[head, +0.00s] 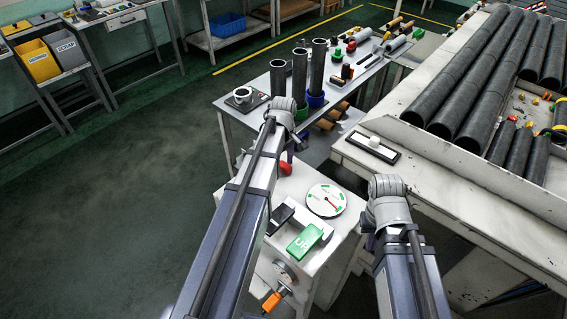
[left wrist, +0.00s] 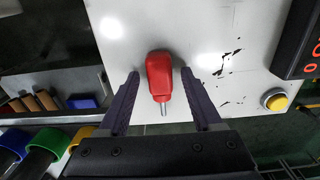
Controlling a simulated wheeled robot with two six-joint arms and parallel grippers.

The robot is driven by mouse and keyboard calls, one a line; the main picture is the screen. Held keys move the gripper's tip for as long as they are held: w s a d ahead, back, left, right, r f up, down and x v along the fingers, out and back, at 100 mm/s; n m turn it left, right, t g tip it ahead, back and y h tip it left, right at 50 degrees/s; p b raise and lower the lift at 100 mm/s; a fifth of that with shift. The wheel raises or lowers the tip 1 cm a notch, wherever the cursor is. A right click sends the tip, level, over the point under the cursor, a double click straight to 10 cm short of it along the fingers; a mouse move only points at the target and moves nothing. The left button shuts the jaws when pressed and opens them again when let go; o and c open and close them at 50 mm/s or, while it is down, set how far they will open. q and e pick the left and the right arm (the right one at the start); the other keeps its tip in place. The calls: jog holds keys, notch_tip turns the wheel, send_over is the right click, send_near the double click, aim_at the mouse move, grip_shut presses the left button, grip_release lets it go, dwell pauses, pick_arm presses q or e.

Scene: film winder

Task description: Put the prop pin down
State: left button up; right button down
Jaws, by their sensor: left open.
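The prop pin, with a red handle (left wrist: 159,76) and a short metal shaft, is on the white cabinet top in the left wrist view. Its shaft points toward the cabinet's edge. My left gripper (left wrist: 161,85) is open, with one dark finger on each side of the pin and a visible gap on both sides. In the head view a red piece (head: 286,168), apparently this handle, shows beside my left arm.
A table with upright dark tubes (head: 318,68) stands behind. A rack of long dark rolls (head: 480,75) is at right.

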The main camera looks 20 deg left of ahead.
aim_at(283, 164)
pick_arm(q)
notch_tip(283, 164, up, 12)
jog(key=p, duration=1.2)
jog(key=s+d+m+y, duration=0.1)
jog(key=s+d+m, duration=1.6)
jog(key=d, duration=0.3)
jog(key=shift+s+d+r+m, duration=0.15)
jog(key=shift+s+d+m, duration=0.2)
jog(key=shift+m, duration=0.15)
